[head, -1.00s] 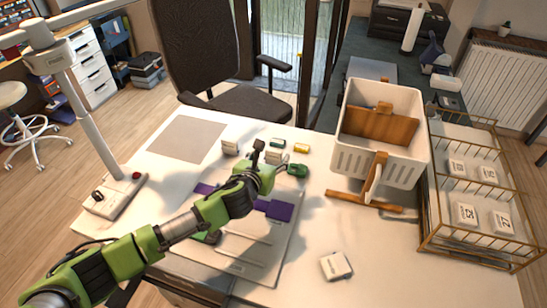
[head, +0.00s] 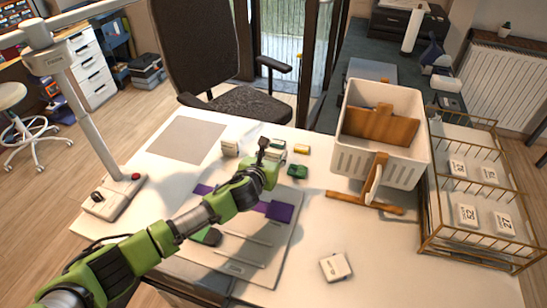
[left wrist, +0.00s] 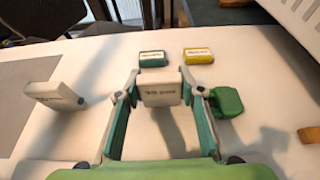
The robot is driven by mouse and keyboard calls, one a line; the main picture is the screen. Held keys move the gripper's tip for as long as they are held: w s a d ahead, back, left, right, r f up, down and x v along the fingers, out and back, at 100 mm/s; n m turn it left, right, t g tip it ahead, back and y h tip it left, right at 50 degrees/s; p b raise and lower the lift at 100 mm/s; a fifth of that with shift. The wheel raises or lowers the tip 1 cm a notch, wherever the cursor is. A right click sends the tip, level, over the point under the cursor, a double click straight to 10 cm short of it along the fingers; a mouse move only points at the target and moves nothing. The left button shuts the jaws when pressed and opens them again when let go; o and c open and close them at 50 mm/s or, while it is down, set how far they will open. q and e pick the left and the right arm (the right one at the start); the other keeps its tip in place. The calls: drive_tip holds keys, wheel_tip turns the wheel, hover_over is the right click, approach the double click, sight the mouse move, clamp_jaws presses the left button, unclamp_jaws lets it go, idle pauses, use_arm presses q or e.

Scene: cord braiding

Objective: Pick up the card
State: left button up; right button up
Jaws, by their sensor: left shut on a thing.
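A small white card (left wrist: 160,87) with dark print stands upright between the fingers of my left gripper (left wrist: 164,98) in the left wrist view. The gripper is shut on it, with one finger at each side edge. In the head view my left gripper (head: 272,162) is over the far part of the white table, and its own body partly hides the held card. Another white card (left wrist: 55,95) stands upright to the left, apart from the fingers; it also shows in the head view (head: 230,148). My right gripper is not in view.
Close beyond the held card lie a teal block (left wrist: 153,59) and a yellow block (left wrist: 198,56). A green block (left wrist: 226,101) is beside the right finger. A white bin (head: 350,150) on a wooden stand and a wire rack (head: 430,235) are at right.

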sight(273, 151)
use_arm(q)
drive_tip(key=shift+r, duration=0.45)
wheel_tip(273, 151, up, 2)
drive_tip(key=shift+r, duration=0.15)
drive_tip(key=s+r, duration=0.9)
drive_tip(key=s, duration=0.5)
drive_tip(key=shift+a+r+p, duration=0.3)
drive_tip(key=shift+r+p, duration=0.05)
drive_tip(key=shift+r, duration=0.05)
